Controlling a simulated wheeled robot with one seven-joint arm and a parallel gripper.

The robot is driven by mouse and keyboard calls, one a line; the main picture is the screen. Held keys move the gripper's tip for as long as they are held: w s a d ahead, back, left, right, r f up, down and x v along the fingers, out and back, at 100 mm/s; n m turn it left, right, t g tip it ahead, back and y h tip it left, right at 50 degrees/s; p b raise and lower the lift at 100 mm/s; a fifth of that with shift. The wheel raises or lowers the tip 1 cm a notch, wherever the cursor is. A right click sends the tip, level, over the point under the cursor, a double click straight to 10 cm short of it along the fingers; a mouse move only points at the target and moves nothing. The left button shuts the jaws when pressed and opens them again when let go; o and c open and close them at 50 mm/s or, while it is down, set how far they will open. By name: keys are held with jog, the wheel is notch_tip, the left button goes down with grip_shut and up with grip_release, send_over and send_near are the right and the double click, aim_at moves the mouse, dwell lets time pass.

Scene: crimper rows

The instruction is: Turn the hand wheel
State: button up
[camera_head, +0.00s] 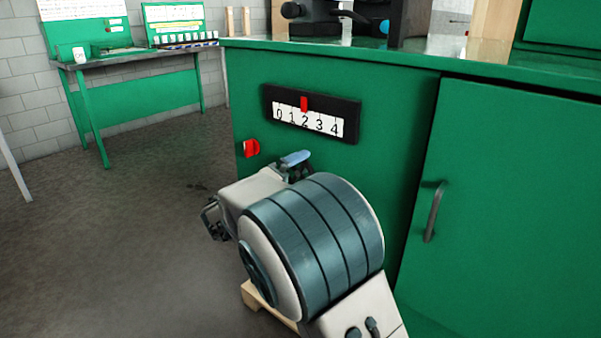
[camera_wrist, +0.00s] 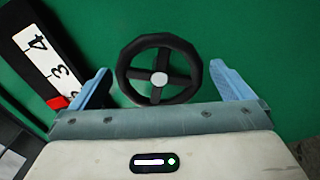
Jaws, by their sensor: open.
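The hand wheel (camera_wrist: 159,71) is black with spokes and a pale hub, mounted on the green cabinet front. In the wrist view it lies between the two blue fingers of my gripper (camera_wrist: 160,88), which is open, with a gap on both sides of the rim. In the head view my arm hides the wheel, and one blue finger of my gripper (camera_head: 295,159) shows above the arm. A scale plate (camera_head: 305,121) numbered 0 to 4 has its red pointer (camera_head: 304,104) at about 2. The scale also shows at the left in the wrist view (camera_wrist: 38,62).
A red knob (camera_head: 251,148) sits left of the arm on the cabinet (camera_head: 390,110). A door with a dark handle (camera_head: 434,211) is at the right. A green workbench (camera_head: 140,105) stands farther back left. The floor (camera_head: 90,240) between is clear.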

jog(key=p+v, duration=0.2)
jog(key=v, duration=0.9)
jog(key=shift+s, duration=0.15)
jog(key=shift+a, duration=0.15)
jog(key=s+d+r+m+g+y+p, duration=0.1)
jog(key=s+d+r+g+p, duration=0.3)
jog(key=d, duration=0.4)
jog(key=s+d+r+m+g+p, duration=0.1)
jog(key=s+d+r+g+p, duration=0.2)
jog(key=d+p, duration=0.4)
jog(key=s+d+r+m+g+y+p, duration=0.1)
jog(key=d+r+m+g+p, duration=0.15)
jog(key=d+r+p, duration=0.4)
jog(key=s+d+r+m+g+y+p, duration=0.1)
jog(key=s+d+r+y+p, duration=0.1)
jog(key=s+r+y+p, duration=0.2)
jog(key=s+d+r+m+g+y+p, duration=0.1)
jog(key=s+d+r+m+y+p, duration=0.1)
jog(key=s+r+y+p, duration=0.3)
jog(key=s+r+p, duration=0.3)
jog(key=s+p, duration=0.3)
jog(key=p, duration=0.1)
jog(key=shift+d+r+p, duration=0.25)
jog(key=shift+r+p, duration=0.05)
jog(key=shift+r, duration=0.1)
